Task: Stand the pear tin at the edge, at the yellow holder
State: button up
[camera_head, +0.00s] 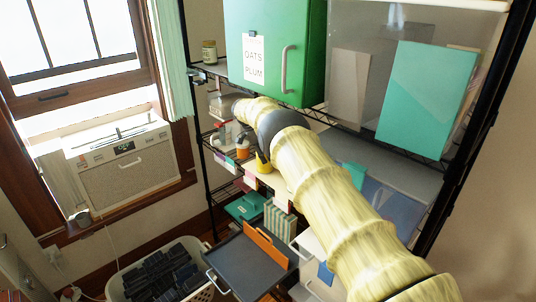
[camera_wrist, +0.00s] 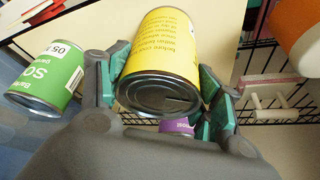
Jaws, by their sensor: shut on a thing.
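In the wrist view my gripper (camera_wrist: 165,75) is shut on a yellow tin (camera_wrist: 160,40), with a finger on each side. The tin's metal end faces the camera. Its small print is too blurred to read, so I cannot confirm that it is the pear tin. In the head view my arm reaches into the shelf and hides most of the gripper. A small yellow thing (camera_head: 263,162) shows below the arm's dark joint; I cannot tell whether it is the holder or the tin.
A green tin (camera_wrist: 48,75) is left of my gripper, and a purple-labelled tin (camera_wrist: 176,126) shows below the yellow one. An orange and white container (camera_wrist: 298,35) is at the right, by the wire shelf (camera_wrist: 275,102). A green cabinet (camera_head: 270,50) stands above my arm.

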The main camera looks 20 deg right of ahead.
jog(key=shift+w+a, duration=0.1)
jog(key=shift+a, duration=0.1)
jog(key=o, duration=1.4)
jog(key=shift+f, duration=0.1)
jog(key=shift+c, duration=0.2)
